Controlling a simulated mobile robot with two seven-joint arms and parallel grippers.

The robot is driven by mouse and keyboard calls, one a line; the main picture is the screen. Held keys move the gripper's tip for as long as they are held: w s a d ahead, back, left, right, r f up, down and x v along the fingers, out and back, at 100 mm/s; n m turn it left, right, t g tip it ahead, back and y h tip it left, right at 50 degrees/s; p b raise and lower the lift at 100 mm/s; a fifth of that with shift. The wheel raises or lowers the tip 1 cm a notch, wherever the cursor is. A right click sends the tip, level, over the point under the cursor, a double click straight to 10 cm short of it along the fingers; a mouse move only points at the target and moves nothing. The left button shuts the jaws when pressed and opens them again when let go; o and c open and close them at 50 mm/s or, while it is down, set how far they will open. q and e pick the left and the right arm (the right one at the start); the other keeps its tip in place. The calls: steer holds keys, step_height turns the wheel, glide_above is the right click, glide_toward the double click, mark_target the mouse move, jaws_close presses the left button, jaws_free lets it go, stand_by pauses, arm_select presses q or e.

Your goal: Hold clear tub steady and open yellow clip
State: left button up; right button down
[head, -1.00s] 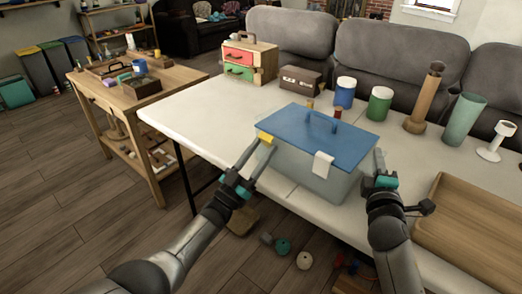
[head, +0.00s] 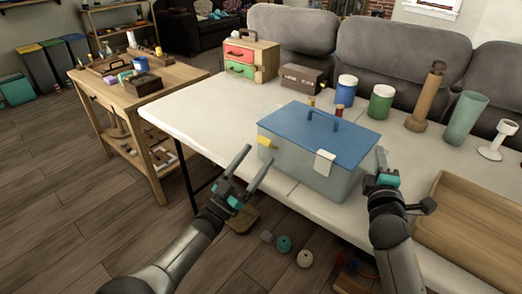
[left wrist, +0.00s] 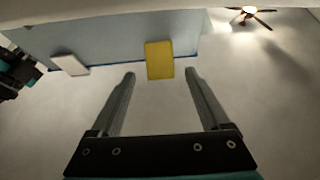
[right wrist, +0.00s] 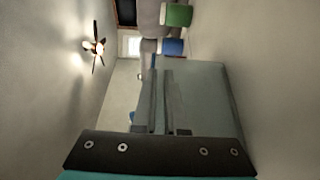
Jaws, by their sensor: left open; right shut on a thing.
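The clear tub (head: 302,178) stands on the white table under a blue lid (head: 320,133) with a handle. The yellow clip (head: 264,142) is on the tub's left side near the lid edge; whether it is fully released is unclear. It also shows in the left wrist view (left wrist: 159,60). My left gripper (head: 254,162) is open and empty, just left of the clip and apart from it. A white clip (head: 325,162) is on the front side. My right gripper (head: 382,163) is shut on the tub's right side; its fingers (right wrist: 160,75) partly hide the contact.
A wooden tray (head: 465,215) lies close to my right arm. Blue (head: 346,90) and green (head: 380,103) jars stand behind the tub. A small drawer chest (head: 250,60) and a brown case (head: 302,78) stand at the back. The table's left part is clear.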

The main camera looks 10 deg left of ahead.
arm_select(q)
steer(key=v, duration=0.8)
steer(key=shift+s+a+f, duration=0.15)
steer(key=shift+s, duration=0.05)
arm_select(e)
steer(key=c, duration=0.9)
jaws_free()
steer(key=o, duration=0.6)
steer(key=shift+s, duration=0.1)
